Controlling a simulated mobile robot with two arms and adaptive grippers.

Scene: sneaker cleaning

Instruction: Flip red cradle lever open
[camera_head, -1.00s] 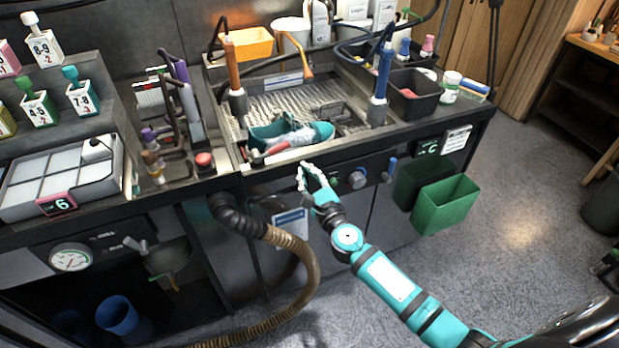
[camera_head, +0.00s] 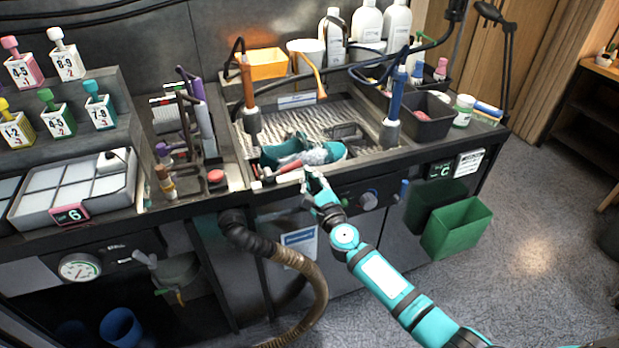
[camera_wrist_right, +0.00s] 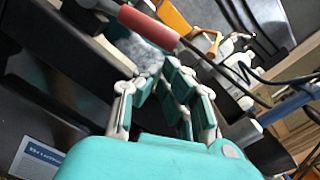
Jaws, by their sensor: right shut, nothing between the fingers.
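The red cradle lever (camera_head: 289,177) lies along the front edge of the sink station, in front of a teal sneaker (camera_head: 333,152) in the basin. My right gripper (camera_head: 310,177) is at the lever's right end in the head view. In the wrist view the right gripper (camera_wrist_right: 160,76) has its fingertips together, with nothing between them. I cannot tell whether it touches the lever. My left gripper is out of view.
An orange-handled tool (camera_head: 247,85) and a blue-handled tool (camera_head: 396,95) stand at either side of the basin. A red button (camera_head: 216,176) is left of the lever. A dark hose (camera_head: 285,250) hangs below the front. A green bin (camera_head: 455,228) is at the right.

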